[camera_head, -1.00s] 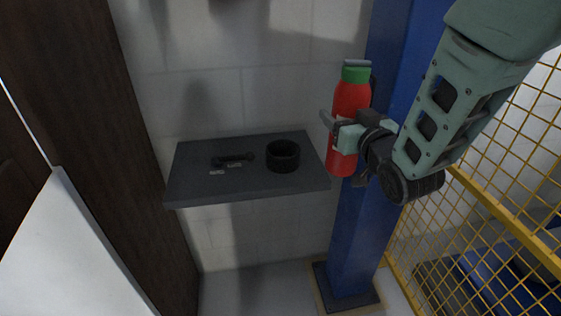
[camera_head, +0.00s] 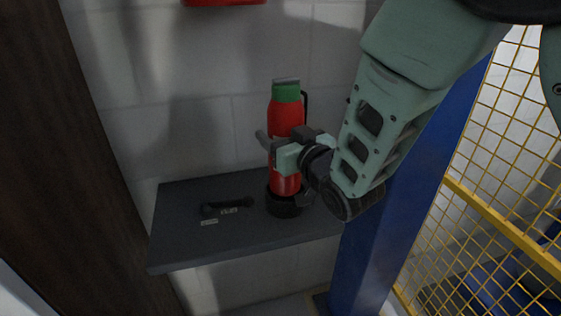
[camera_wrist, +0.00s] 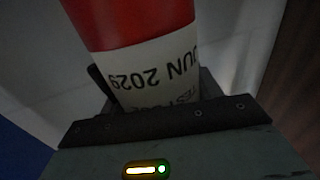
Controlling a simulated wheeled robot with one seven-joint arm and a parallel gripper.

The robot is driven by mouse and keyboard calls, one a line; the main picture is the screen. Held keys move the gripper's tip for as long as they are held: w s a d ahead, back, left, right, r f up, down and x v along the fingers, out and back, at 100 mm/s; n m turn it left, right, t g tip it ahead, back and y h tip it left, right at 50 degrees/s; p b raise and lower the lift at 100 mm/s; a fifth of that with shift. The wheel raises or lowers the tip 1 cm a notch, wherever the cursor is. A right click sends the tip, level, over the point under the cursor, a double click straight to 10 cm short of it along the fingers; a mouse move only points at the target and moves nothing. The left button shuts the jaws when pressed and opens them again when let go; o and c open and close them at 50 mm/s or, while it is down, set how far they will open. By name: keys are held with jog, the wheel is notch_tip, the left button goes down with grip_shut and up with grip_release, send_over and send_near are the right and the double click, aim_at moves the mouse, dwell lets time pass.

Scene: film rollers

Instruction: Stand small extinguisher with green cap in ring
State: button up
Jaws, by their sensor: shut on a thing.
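The small red extinguisher (camera_head: 286,116) with a green cap (camera_head: 286,92) is upright in the head view. My gripper (camera_head: 281,146) is shut around its body. In the wrist view the extinguisher's white label (camera_wrist: 155,75) fills the space between the jaws. The black ring (camera_head: 284,206) sits on the grey shelf. The extinguisher's lower end overlaps the ring's opening in the picture. I cannot tell whether the base is inside the ring or just above it, nor whether it touches the shelf.
The grey shelf (camera_head: 180,240) also holds a dark handle-like tool (camera_head: 227,207) and small labels left of the ring. A blue column (camera_head: 375,235) and yellow mesh fence (camera_head: 500,220) stand to the right. A red object (camera_head: 222,2) shows on the wall above.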

jog(key=shift+f, duration=2.4)
jog(key=shift+f+b, duration=0.15)
jog(key=shift+b, duration=0.2)
jog(key=o, duration=1.7)
jog(key=shift+f, duration=0.1)
jog(key=shift+r, duration=0.25)
jog(key=p+v, duration=1)
jog(key=v, duration=0.2)
jog(key=shift+f+p, duration=0.1)
jog(key=shift+p, duration=0.25)
